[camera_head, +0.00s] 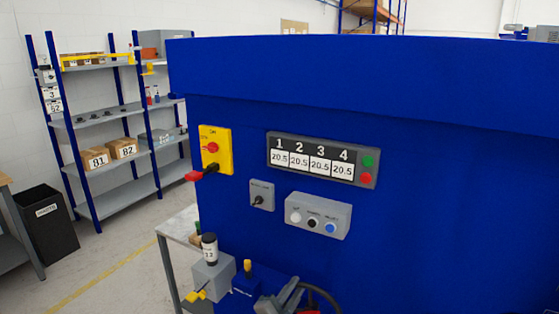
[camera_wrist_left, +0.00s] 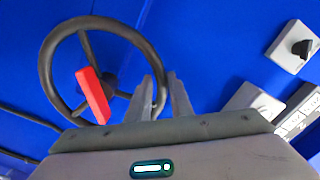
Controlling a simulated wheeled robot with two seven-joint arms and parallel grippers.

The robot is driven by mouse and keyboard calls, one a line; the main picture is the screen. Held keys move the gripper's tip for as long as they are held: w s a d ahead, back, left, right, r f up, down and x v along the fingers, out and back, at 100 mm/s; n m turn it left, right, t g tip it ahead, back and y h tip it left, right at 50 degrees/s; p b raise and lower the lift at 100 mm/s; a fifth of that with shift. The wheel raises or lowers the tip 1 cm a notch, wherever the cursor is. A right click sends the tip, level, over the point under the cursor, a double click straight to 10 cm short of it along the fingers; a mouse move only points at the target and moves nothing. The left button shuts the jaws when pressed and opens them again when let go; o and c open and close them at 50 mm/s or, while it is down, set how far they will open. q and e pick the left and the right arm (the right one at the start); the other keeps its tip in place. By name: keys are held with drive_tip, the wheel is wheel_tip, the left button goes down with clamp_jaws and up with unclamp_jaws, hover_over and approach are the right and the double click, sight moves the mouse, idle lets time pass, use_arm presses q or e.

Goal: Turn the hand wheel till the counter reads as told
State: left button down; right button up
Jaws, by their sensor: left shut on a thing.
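The dark hand wheel (camera_wrist_left: 62,40) is mounted on the blue machine face, with spokes and a red piece (camera_wrist_left: 93,95) across its lower part. In the head view only part of its rim (camera_head: 330,297) shows at the bottom edge. My left gripper (camera_wrist_left: 162,82) is shut on the right side of the rim, which runs between its two fingers. It also shows in the head view (camera_head: 288,296), beside the wheel. A panel of four numbered readouts (camera_head: 316,161) shows 20.5 in each window. Which readout belongs to the wheel I cannot tell. My right gripper is out of view.
The blue machine (camera_head: 430,200) fills the right side. A yellow switch plate (camera_head: 215,150) with a red handle juts out at its left edge. A three-button box (camera_head: 318,215) and a grey box (camera_head: 212,278) sit lower. Shelves (camera_head: 100,120) stand behind left; floor between is open.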

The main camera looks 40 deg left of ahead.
use_arm(q)
drive_tip(key=shift+a+n, duration=0.85)
drive_tip(key=shift+n, duration=0.35)
drive_tip(key=shift+f, duration=0.1)
drive_tip(key=shift+s+a+f+n+b, duration=0.2)
drive_tip(key=shift+a+f+n, duration=0.25)
drive_tip(key=shift+n, duration=0.3)
drive_tip(key=shift+s+a+f+n+b, duration=0.15)
drive_tip(key=shift+a+f+n, duration=0.25)
drive_tip(key=shift+n, duration=0.35)
drive_tip(key=shift+w+d, duration=0.1)
drive_tip(key=c, duration=1.6)
unclamp_jaws()
drive_tip(key=shift+f, duration=0.1)
drive_tip(key=o, duration=0.8)
drive_tip(key=shift+f, duration=0.25)
drive_tip(key=shift+o, duration=0.2)
drive_tip(key=shift+d, duration=0.1)
